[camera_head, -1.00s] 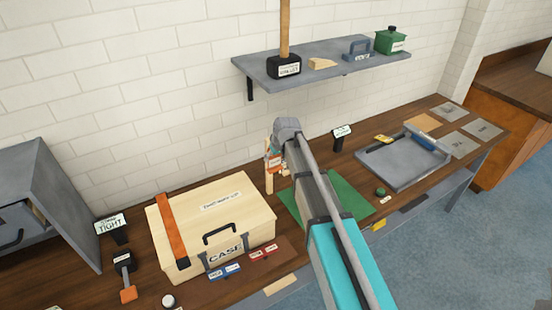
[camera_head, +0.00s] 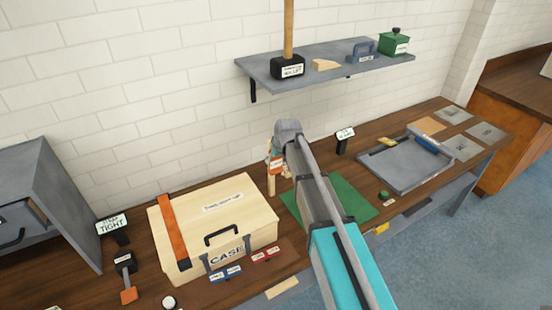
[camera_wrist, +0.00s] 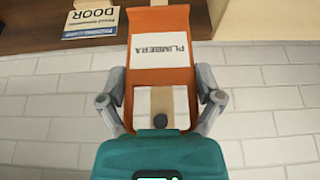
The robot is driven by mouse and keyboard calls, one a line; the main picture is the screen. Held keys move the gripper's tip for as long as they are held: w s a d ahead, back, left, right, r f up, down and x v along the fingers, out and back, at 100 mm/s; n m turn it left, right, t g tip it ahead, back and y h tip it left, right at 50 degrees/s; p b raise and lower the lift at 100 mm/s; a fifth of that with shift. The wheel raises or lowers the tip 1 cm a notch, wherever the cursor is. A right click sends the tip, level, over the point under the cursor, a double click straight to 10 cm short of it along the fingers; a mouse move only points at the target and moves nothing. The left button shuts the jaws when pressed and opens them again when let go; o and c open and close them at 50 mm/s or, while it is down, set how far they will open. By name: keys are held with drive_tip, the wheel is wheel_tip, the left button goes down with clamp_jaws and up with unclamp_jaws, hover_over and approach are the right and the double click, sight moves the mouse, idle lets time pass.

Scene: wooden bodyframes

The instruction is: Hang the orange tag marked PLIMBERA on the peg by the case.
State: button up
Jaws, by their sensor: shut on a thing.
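The orange tag (camera_wrist: 182,22) marked PLIMBERA on a white label fills the upper middle of the wrist view, its lettering upside down there. My gripper (camera_wrist: 160,95) is shut on it, a finger at each side. A pale panel with a tan vertical strip shows between the fingers; I cannot tell whether the strip is the peg. In the head view the tag (camera_head: 277,166) is small, beside the upright wooden peg post (camera_head: 271,184), just right of the case (camera_head: 240,205). My arm covers part of this spot. I cannot tell whether tag and peg touch.
A grey shelf (camera_head: 330,77) with a mallet (camera_head: 288,67) and a green pot (camera_head: 394,43) is on the wall above. A green mat (camera_head: 350,200) lies under my arm. A grey tray (camera_head: 400,170) is at right. A DOOR sign (camera_wrist: 93,22) shows in the wrist view.

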drive_tip(key=o, duration=0.9)
drive_tip(key=shift+r, duration=0.1)
